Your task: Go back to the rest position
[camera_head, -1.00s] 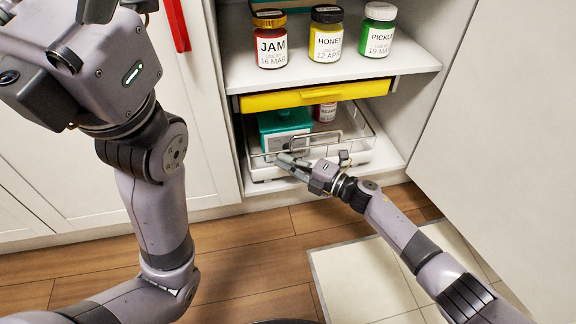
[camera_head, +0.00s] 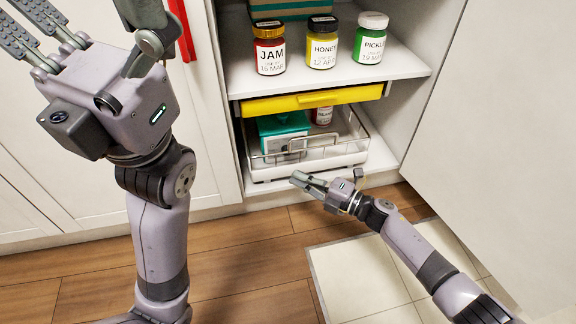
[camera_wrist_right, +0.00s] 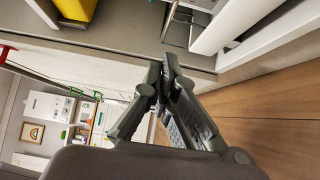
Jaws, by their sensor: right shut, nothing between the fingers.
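My right gripper (camera_head: 296,178) is shut and empty. It hangs in front of the lower pull-out basket (camera_head: 350,158) of the open cabinet, with its tips close to the basket's front edge in the picture. In the right wrist view, the two fingers of my right gripper (camera_wrist_right: 166,72) meet at their tips with nothing between them. My left gripper (camera_head: 88,14) is raised at the upper left, in front of white cabinet doors. Its fingers are spread apart, and nothing shows between them.
A jam jar (camera_head: 269,50), honey jar (camera_head: 322,42) and pickle jar (camera_head: 370,38) stand on the shelf (camera_head: 405,67). Below are a yellow drawer (camera_head: 310,99) and a teal box (camera_head: 283,124). An open white door (camera_head: 500,130) stands right. The floor (camera_head: 250,265) is clear.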

